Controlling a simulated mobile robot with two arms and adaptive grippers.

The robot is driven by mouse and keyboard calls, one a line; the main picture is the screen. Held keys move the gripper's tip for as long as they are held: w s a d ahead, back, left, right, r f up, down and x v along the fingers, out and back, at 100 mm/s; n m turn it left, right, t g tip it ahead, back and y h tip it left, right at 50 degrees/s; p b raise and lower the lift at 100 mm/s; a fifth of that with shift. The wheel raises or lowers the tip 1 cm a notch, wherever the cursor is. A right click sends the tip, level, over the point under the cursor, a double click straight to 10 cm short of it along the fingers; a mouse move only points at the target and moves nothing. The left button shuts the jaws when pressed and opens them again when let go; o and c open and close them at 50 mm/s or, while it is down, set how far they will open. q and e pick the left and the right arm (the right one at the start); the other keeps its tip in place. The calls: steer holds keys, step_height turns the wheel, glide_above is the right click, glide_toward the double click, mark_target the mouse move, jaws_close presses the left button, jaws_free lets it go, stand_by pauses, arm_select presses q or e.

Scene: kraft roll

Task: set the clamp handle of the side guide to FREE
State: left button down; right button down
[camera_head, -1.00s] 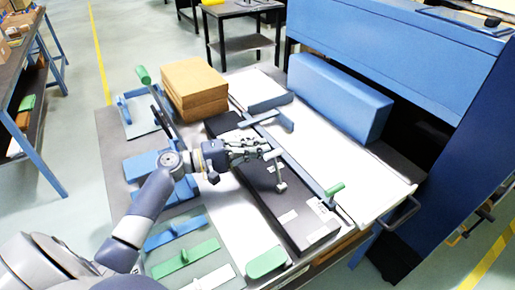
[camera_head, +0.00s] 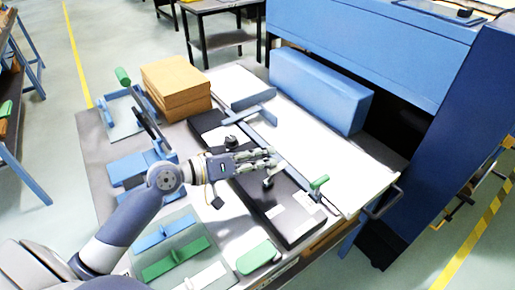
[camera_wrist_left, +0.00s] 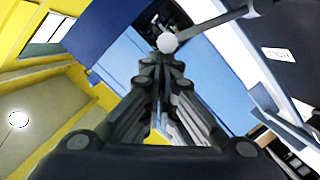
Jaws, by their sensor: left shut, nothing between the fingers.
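The side guide (camera_head: 284,150) is a long blue-grey bar with a crosspiece, lying across the dark plate and white sheet. In the left wrist view a grey rod with a pale ball (camera_wrist_left: 168,43) lies just beyond my fingertips; contact cannot be told. My left gripper (camera_head: 274,158) is shut and empty, just above the lever. It also shows in the left wrist view (camera_wrist_left: 161,65). No FREE marking is readable. My right gripper is not in view.
A green handle (camera_head: 319,182) stands near the guide's near end. A black knob (camera_head: 231,143) stands behind my wrist. A cardboard stack (camera_head: 176,86) and a long blue block (camera_head: 320,90) stand at the back. Coloured pieces lie at the front left.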

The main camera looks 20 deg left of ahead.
mark_target(272, 172)
arm_select(q)
steer(key=shift+s+d+m, duration=0.4)
steer(key=shift+d+m, duration=0.1)
steer(key=shift+d, duration=0.15)
steer(key=shift+s+d+f+p, duration=0.35)
steer(key=shift+d+p, duration=0.1)
steer(key=shift+d, duration=0.15)
steer(key=v, duration=1.2)
steer(key=shift+d, duration=0.2)
stand_by(0.3)
